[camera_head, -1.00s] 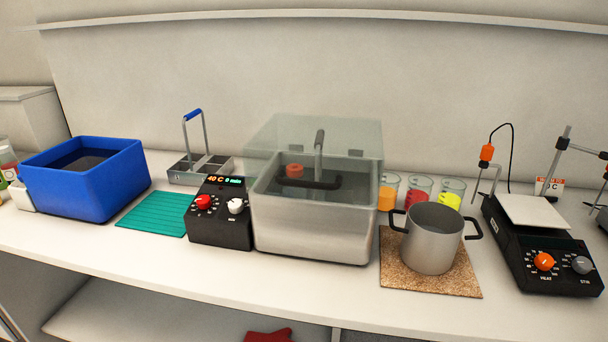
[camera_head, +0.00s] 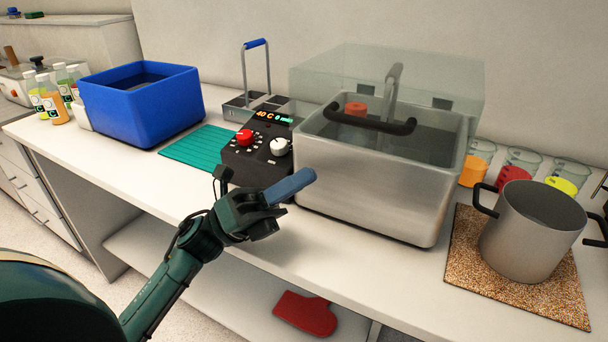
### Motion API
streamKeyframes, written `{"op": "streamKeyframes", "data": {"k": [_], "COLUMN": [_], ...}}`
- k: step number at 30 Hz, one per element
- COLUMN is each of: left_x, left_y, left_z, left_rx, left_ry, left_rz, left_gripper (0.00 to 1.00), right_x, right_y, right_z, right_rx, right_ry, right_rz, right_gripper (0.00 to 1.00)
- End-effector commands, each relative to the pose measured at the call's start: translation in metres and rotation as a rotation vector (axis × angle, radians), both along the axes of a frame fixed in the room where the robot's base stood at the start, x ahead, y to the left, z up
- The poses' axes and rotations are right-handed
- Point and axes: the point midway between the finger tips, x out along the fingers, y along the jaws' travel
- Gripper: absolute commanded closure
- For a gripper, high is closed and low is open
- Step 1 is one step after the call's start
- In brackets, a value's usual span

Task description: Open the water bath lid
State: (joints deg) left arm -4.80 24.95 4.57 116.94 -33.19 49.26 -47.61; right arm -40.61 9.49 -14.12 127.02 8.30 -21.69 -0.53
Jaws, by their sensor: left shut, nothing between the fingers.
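The water bath is a steel tank (camera_head: 365,190) on the bench, right of the middle. Its clear lid (camera_head: 430,72) shows above the tank, with dark hinge-like pieces at the back; its exact angle is hard to tell. A black bar handle (camera_head: 372,119) crosses over the tank opening, beside a grey upright rod. An orange-red round piece (camera_head: 355,109) shows through the clear lid. My left gripper (camera_head: 303,181) is shut and empty in front of the tank's left side, below the handle and apart from it. My right gripper is out of view.
A black control box (camera_head: 258,160) stands left of the tank, with a teal mat (camera_head: 200,148) and blue tub (camera_head: 145,105) beyond. A steel pot (camera_head: 530,235) stands on a cork mat (camera_head: 465,280) at right, with coloured beakers behind. A red mitt (camera_head: 305,313) lies below.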

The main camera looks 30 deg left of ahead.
Motion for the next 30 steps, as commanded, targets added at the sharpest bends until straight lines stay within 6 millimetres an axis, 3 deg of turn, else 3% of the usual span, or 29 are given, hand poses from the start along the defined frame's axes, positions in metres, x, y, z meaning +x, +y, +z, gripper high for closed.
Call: {"op": "streamKeyframes", "data": {"k": [6, 15, 30], "left_x": [0.015, 0.031, 0.034], "left_y": [-0.028, -0.059, -0.063], "left_z": [0.028, 0.050, 0.052], "left_rx": [-0.002, -0.003, -0.003], "left_ry": [-0.002, 0.002, 0.004], "left_rz": [-0.001, -0.001, -0.001], "left_gripper": [1.00, 1.00, 1.00], "right_x": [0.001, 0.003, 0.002], "right_y": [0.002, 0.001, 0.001], "right_z": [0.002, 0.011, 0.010], "right_rx": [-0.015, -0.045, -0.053], "right_ry": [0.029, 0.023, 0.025], "right_rz": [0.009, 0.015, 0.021], "right_gripper": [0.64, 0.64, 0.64]}}
